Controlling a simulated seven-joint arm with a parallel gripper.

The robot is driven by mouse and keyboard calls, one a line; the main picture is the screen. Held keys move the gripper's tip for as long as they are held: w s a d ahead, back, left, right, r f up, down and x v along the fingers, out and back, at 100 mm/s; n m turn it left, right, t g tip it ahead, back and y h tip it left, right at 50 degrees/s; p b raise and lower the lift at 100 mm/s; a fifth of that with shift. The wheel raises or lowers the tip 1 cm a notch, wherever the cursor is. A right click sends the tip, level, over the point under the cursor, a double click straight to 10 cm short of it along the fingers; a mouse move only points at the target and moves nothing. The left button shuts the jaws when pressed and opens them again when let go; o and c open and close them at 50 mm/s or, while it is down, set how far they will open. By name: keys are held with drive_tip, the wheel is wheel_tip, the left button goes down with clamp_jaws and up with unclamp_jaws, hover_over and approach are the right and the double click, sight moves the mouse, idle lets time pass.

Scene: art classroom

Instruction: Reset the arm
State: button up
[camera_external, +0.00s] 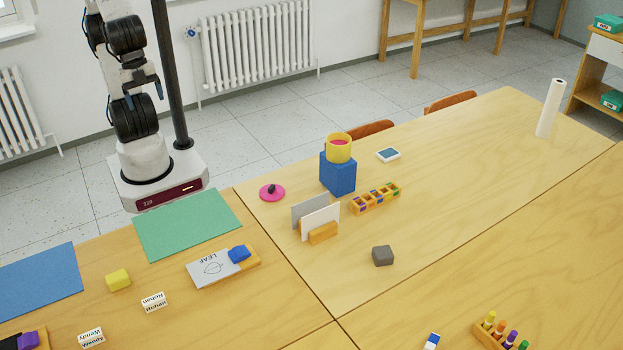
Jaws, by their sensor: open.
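My gripper (143,93) is folded in close to my arm, above my base and behind the table's far edge. It is small and partly merged with the dark arm links in this view. It is open, with nothing seen between its fingers. It is well apart from everything on the tables.
A green mat (187,224) lies nearest my base. A blue block (338,175) carries a yellow cup (338,147). Near it are a pink lid (272,193), a card holder (323,233) and a divided tray (375,200).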

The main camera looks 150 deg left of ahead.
drive_tip(key=shift+s+d+n+h, duration=0.35)
drive_tip(key=shift+s+d, duration=0.3)
drive_tip(key=shift+s, duration=0.3)
idle(0.7)
